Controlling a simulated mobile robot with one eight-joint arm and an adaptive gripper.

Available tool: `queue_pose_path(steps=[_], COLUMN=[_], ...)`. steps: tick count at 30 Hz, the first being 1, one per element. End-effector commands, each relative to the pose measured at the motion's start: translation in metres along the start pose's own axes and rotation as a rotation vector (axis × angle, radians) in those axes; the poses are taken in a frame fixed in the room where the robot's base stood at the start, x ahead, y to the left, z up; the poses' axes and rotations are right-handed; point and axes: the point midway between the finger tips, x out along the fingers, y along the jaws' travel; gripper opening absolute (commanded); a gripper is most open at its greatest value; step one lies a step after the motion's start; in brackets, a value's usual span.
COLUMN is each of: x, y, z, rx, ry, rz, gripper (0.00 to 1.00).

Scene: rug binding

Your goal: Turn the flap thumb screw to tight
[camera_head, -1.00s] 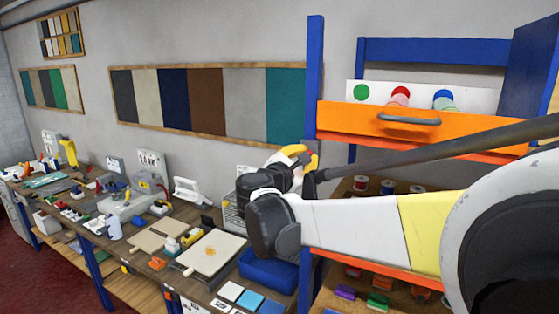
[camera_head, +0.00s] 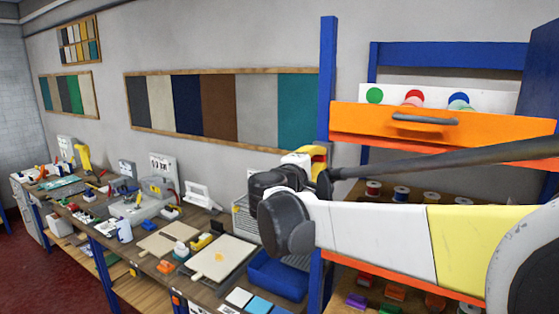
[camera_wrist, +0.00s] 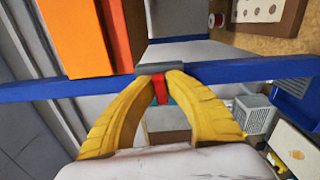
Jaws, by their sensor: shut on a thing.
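My gripper (camera_wrist: 158,80) has yellow fingers. In the wrist view their tips close on a small red piece, the thumb screw (camera_wrist: 160,92), beside a grey block (camera_wrist: 162,67) at the blue post. The fingers hide most of the screw, and its turned angle cannot be read. In the head view my gripper (camera_head: 312,154) is at the same blue post (camera_head: 327,85), with its fingers partly behind my wrist. The orange flap (camera_head: 470,130) with a grey handle (camera_head: 424,119) hangs right of the post. It also shows in the wrist view (camera_wrist: 78,40).
A long workbench (camera_head: 225,292) runs left, crowded with tools, boards and a blue bin (camera_head: 275,278). Thread spools (camera_head: 402,194) stand on the rack shelf below the flap. A framed panel of colour swatches (camera_head: 220,108) hangs on the wall.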

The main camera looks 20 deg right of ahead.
Motion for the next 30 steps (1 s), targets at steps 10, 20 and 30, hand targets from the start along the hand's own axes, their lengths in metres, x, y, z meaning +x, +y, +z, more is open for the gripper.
queue_pose_path(steps=[10, 20, 30], x=[0.0003, 0.0003, 0.0002], y=[0.0005, 0.0007, 0.0002], z=[-0.0003, -0.0003, -0.0003], rx=[0.099, 0.108, 0.108], ry=[0.000, 0.001, 0.000], rz=[0.002, 0.002, 0.001], gripper=[0.00, 0.00, 0.36])
